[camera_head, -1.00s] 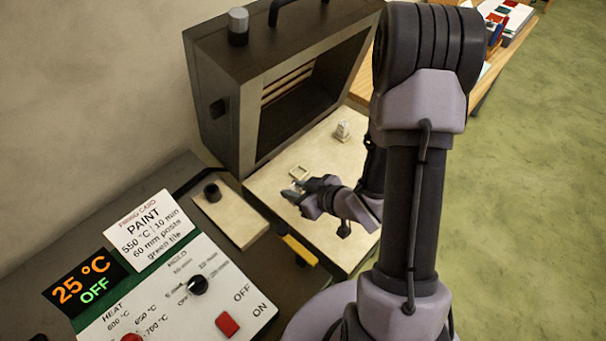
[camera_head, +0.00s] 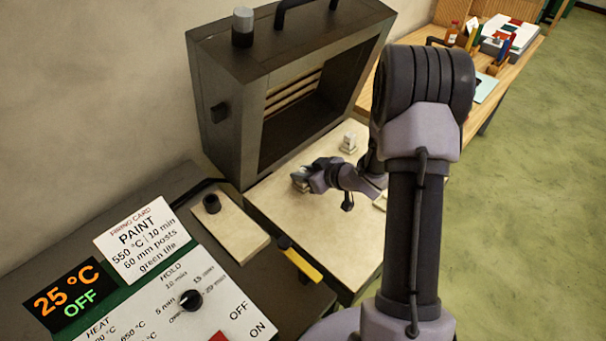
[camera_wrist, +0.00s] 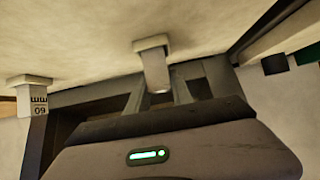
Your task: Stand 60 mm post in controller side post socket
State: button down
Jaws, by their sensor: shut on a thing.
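My gripper (camera_head: 303,179) is low over the cream kiln floor slab, at the socket on its controller side. In the wrist view my gripper (camera_wrist: 160,90) is shut on a pale post (camera_wrist: 154,68). The picture there is upside down. The post's end is at a square socket (camera_wrist: 150,42) on the slab, and the post looks roughly upright. I cannot tell whether it is fully seated. In the head view my fingers mostly hide both. Another post (camera_head: 349,143), marked 60 mm in the wrist view (camera_wrist: 38,104), stands in a socket farther back.
The open kiln (camera_head: 300,90) rises behind the slab (camera_head: 310,225). The controller panel (camera_head: 190,300) reads 25 °C, OFF. A partly hidden socket (camera_head: 380,200) is beside my arm.

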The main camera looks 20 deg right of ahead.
jog(key=shift+f, duration=0.2)
jog(key=c, duration=1.1)
grip_release()
